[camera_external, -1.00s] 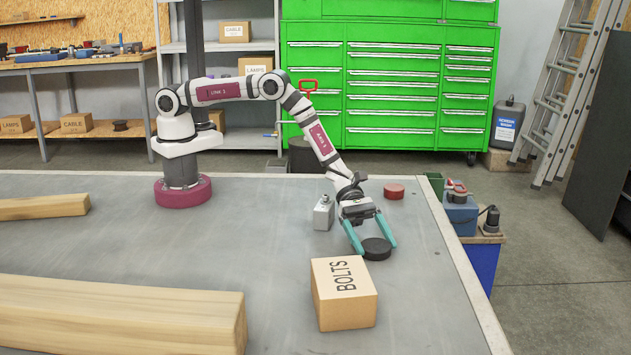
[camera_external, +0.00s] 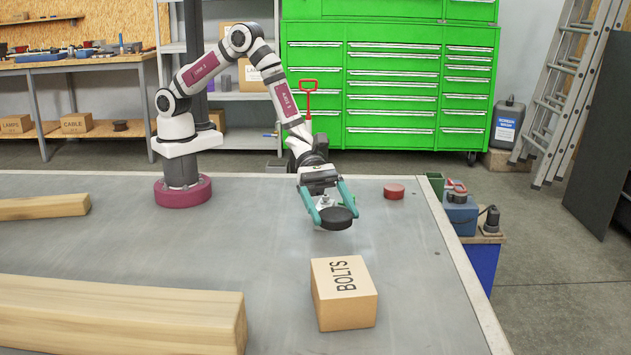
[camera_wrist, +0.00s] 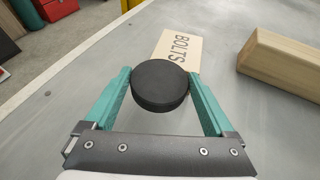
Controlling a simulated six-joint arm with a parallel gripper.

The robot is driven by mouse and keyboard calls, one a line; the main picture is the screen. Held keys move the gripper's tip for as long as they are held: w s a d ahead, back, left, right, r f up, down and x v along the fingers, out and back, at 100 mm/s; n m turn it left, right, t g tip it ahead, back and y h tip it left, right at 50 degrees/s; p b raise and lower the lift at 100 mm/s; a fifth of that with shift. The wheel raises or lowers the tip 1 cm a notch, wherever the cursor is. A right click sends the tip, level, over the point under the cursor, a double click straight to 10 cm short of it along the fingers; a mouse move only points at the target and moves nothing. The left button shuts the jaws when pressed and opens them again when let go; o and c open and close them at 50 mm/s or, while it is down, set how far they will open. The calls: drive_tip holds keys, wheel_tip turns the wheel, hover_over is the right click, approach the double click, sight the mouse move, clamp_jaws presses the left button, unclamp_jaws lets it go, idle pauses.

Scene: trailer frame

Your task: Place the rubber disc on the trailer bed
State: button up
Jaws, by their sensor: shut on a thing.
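My gripper (camera_external: 335,214) is shut on the black rubber disc (camera_external: 337,222), with one teal finger on each side of it. It holds the disc above the grey flat surface (camera_external: 250,245), which looks like the trailer bed. In the wrist view the disc (camera_wrist: 160,85) sits between the fingertips, roughly level, its underside hidden.
A cardboard box marked BOLTS (camera_external: 345,295) stands in front of the gripper. A red disc (camera_external: 393,191) lies near the right edge. Wooden beams (camera_external: 110,315) (camera_external: 40,206) lie at left. A small metallic thing is partly hidden behind the gripper. The middle of the surface is clear.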

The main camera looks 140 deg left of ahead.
drive_tip(key=shift+s+d+r, duration=0.15)
drive_tip(key=shift+d, duration=0.25)
drive_tip(key=s+d+m+g+h, duration=0.3)
drive_tip(key=s+d+m+g, duration=0.25)
drive_tip(key=s, duration=0.55)
drive_tip(key=s+d+m+g+h, duration=0.35)
drive_tip(key=s+d, duration=0.25)
drive_tip(key=s, duration=0.4)
drive_tip(key=s+d+m+g+h, duration=0.2)
drive_tip(key=s+d+m+g, duration=0.35)
drive_tip(key=s, duration=0.55)
hover_over(234, 233)
drive_tip(key=shift+t, duration=0.35)
drive_tip(key=f, duration=0.6)
drive_tip(key=shift+d+f, duration=0.2)
drive_tip(key=shift+w+a+f, duration=0.1)
drive_tip(key=shift+f, duration=1)
drive_tip(key=shift+a+f, duration=0.1)
drive_tip(key=shift+f, duration=0.95)
drive_tip(key=shift+f, duration=0.1)
drive_tip(key=o, duration=1.1)
drive_tip(key=shift+o, duration=0.2)
